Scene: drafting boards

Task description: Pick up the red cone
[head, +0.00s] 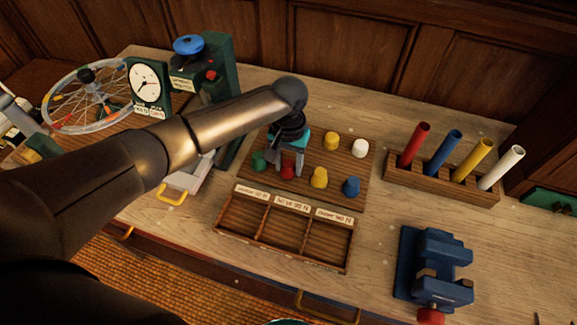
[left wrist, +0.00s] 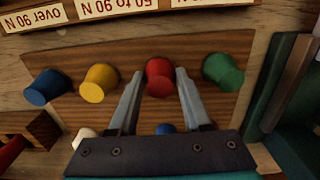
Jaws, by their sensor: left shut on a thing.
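The red cone (head: 288,171) stands on the wooden board (head: 345,186), between the green cone (head: 259,161) and the yellow cone (head: 319,178). My left gripper (head: 288,164) reaches down over it from above and is shut on it. In the left wrist view the red cone (left wrist: 159,78) sits between the two fingertips (left wrist: 157,76), and its base appears to be on the board. The gripper body hides part of the board behind it. My right gripper is not in view.
A blue cone (head: 351,187), another yellow cone (head: 331,141) and a white cone (head: 360,148) stand nearby. A labelled three-compartment tray (head: 282,252) lies in front, empty. A rack (head: 440,185) of coloured tubes and a blue vise (head: 432,268) are to the right.

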